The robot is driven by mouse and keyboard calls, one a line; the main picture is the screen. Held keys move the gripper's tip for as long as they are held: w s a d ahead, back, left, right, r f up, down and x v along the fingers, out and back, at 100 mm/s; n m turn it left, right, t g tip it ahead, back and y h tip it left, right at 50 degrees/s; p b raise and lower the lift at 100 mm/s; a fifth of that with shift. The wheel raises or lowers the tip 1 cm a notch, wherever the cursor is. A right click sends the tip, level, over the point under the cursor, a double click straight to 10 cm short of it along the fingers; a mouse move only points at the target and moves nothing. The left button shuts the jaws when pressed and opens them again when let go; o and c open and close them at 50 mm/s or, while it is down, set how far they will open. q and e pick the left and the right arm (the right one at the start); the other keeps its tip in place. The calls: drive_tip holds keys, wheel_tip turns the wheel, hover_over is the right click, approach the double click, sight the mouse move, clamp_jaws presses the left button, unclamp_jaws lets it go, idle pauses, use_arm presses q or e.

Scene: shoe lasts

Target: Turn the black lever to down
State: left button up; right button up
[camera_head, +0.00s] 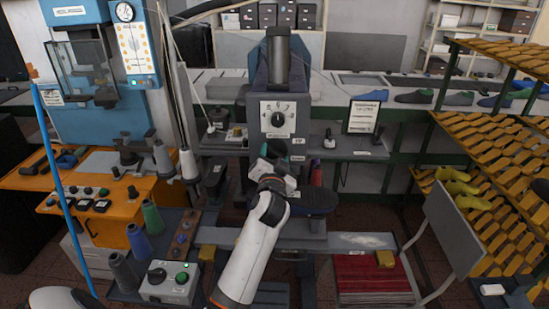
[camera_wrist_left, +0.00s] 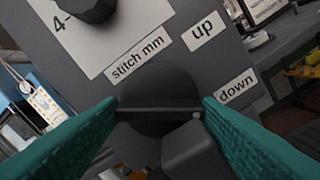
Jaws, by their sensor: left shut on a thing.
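The black lever (camera_wrist_left: 158,108) sits on the front of the grey machine (camera_head: 279,88), on a dark round hub. In the left wrist view its bar lies between the teal fingers of my left gripper (camera_wrist_left: 160,112), which is shut on it. The white "up" label (camera_wrist_left: 203,31) and "down" label (camera_wrist_left: 237,86) are beside the lever, to its right. In the head view my left gripper (camera_head: 273,152) is at the machine front, under the dial, and hides most of the lever. I cannot tell exactly which label the lever points at. My right gripper is not in view.
A black dial (camera_head: 278,119) on a white plate is just above the lever. A dark padded piece (camera_head: 312,200) is below right of my gripper. Thread spools (camera_head: 151,217) and a control box (camera_head: 168,283) stand at left. A shoe-last rack (camera_head: 490,150) is at right.

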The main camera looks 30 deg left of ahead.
use_arm(q)
drive_tip(key=shift+a+r, duration=0.1)
drive_tip(key=shift+r, duration=0.2)
drive_tip(key=o, duration=1)
drive_tip(key=shift+f, duration=0.1)
drive_tip(key=shift+c, duration=0.2)
drive_tip(key=shift+o, duration=0.2)
drive_tip(key=shift+w+a+f, duration=0.1)
drive_tip(key=shift+w+f, duration=0.1)
drive_tip(key=shift+f, duration=0.05)
drive_tip(key=b+v, duration=0.4)
drive_tip(key=v, duration=0.8)
